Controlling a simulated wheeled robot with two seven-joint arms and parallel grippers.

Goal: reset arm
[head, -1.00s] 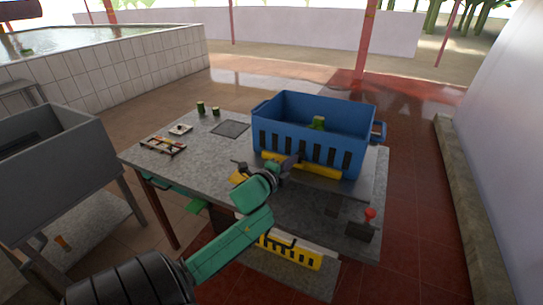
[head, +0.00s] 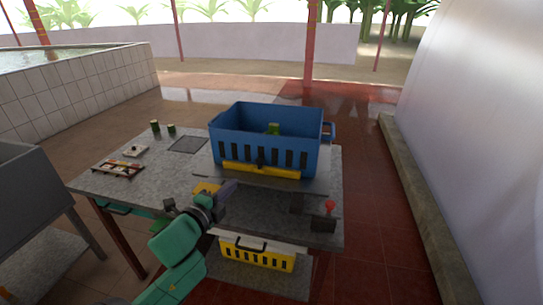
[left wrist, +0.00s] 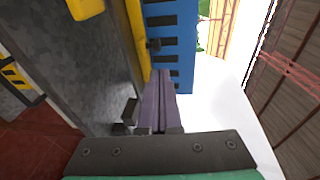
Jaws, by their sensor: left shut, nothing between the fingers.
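My left gripper (head: 228,190) is over the grey table (head: 155,182), just in front of the blue crate (head: 222,150). Its purple-grey fingers are together and hold nothing; they also show in the left wrist view (left wrist: 158,95), pointing toward the crate's slotted front (left wrist: 172,42). A gap between the fingertips and the crate shows in the head view. My right gripper is in neither view.
A yellow bar (head: 280,173) runs along the crate's lower front, and a green piece (head: 273,128) is inside the crate. A red-knobbed box (head: 323,222) stands at the table's right front. A yellow crate (head: 258,258) is below. Small green cylinders (head: 155,126) stand at the back left.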

